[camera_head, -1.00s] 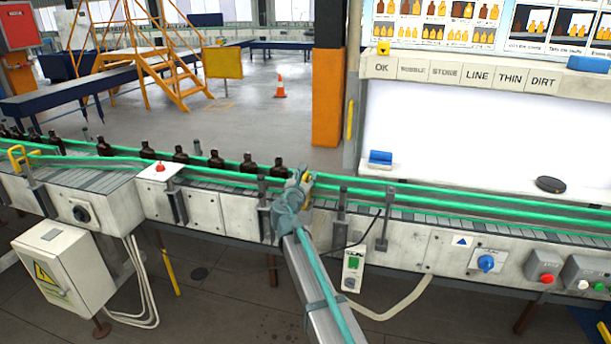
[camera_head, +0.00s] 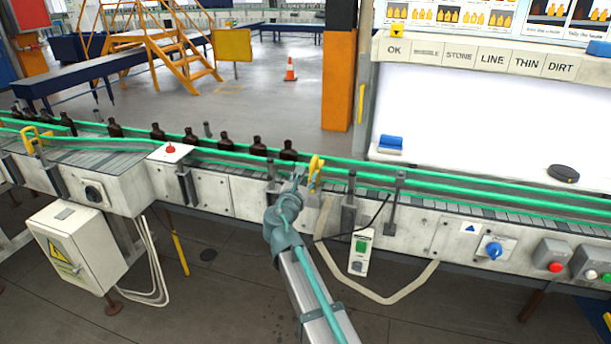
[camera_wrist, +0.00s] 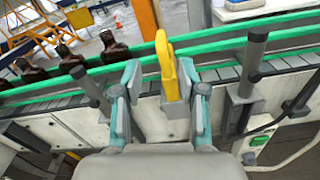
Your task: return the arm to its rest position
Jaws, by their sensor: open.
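My gripper (camera_head: 299,181) is at the front side of the conveyor in the head view, with my arm reaching up from the bottom of the picture. In the wrist view, my gripper (camera_wrist: 160,98) has its two teal-and-grey fingers apart. A yellow clamp-like fitting (camera_wrist: 168,68) shows between and beyond the fingers. In the head view the same yellow fitting (camera_head: 316,172) is at the conveyor's near rail, beside my gripper. I cannot tell whether a finger touches it. No bottle is between the fingers.
Several brown bottles (camera_head: 224,141) stand on the conveyor, left of my gripper; the closest (camera_head: 288,151) is just behind it. Green rails (camera_head: 450,187) and dark posts (camera_head: 348,205) line the belt. A control box (camera_head: 361,252) hangs to the right. The floor in front is clear.

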